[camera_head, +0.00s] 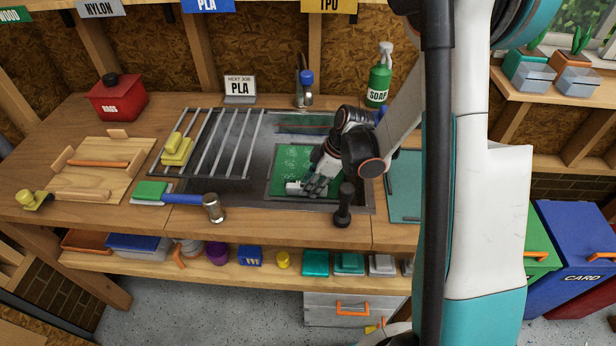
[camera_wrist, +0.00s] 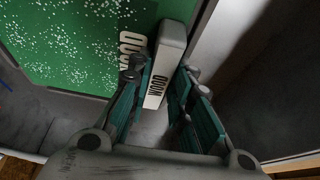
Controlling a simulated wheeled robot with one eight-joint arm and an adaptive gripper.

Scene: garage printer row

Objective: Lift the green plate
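The green plate (camera_head: 290,158) lies in the sink basin, with white speckles on its face. In the wrist view the plate (camera_wrist: 85,40) fills the upper left and bears the word WOOD near its edge. A pale grip block (camera_wrist: 165,60), also marked WOOD, sits at that edge; it shows in the head view as a whitish piece (camera_head: 293,187) at the plate's near side. My gripper (camera_wrist: 160,76) is open, with one finger on each side of the block. Whether either finger touches it I cannot tell. In the head view my gripper (camera_head: 316,184) hides the plate's lower right part.
The sink's rim (camera_head: 262,200) surrounds the plate closely. A green soap bottle (camera_head: 379,82) stands behind.

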